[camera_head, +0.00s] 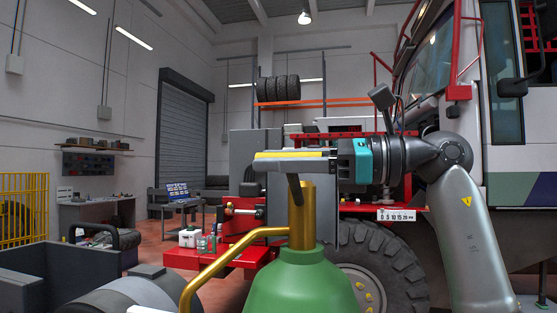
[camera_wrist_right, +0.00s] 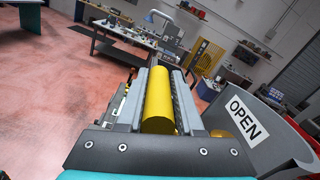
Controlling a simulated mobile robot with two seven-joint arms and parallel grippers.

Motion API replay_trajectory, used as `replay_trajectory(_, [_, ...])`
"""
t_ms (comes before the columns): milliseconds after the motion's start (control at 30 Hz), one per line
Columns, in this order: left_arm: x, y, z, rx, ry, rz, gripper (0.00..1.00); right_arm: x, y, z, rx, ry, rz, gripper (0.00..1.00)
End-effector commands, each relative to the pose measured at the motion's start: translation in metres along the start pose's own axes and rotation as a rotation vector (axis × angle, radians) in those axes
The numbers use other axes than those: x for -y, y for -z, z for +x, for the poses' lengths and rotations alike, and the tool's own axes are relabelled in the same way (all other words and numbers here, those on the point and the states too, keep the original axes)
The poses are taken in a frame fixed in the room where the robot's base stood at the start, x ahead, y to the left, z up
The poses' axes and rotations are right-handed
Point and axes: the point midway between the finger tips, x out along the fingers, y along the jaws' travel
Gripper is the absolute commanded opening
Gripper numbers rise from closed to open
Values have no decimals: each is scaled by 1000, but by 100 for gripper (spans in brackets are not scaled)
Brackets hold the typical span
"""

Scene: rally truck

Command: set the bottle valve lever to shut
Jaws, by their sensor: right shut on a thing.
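A green bottle (camera_head: 300,287) stands upright at the bottom centre of the head view, with a brass valve (camera_head: 302,222) on top. A dark lever arm (camera_head: 295,188) rises from the valve to a yellow lever handle (camera_head: 290,154), which lies roughly level. My right gripper (camera_head: 262,160) reaches in from the right and is shut on this handle. In the right wrist view the yellow handle (camera_wrist_right: 158,100) lies lengthwise between the fingers of my right gripper (camera_wrist_right: 160,76). A white OPEN label (camera_wrist_right: 246,122) shows to the right of the gripper. No shut label shows. My left gripper is not in view.
A brass pipe (camera_head: 212,265) bends from the valve down to the left. A truck wheel (camera_head: 385,265) and red truck frame stand behind the bottle. A red shelf (camera_head: 215,258) holds small items. A grey curved wall (camera_wrist_right: 275,110) carries the OPEN label, close beside the gripper.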

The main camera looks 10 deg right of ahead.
Motion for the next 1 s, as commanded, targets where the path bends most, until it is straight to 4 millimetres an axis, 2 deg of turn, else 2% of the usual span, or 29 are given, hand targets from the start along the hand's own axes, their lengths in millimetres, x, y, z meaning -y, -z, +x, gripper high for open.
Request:
replay_trajectory(467, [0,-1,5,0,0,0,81,-4,4,0,-1,-3,-27,0])
replay_trajectory(667, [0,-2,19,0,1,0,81,-13,14,0,-3,-1,-124,0])
replay_trajectory(1000, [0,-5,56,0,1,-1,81,-36,43,0,-4,-3,-420,0])
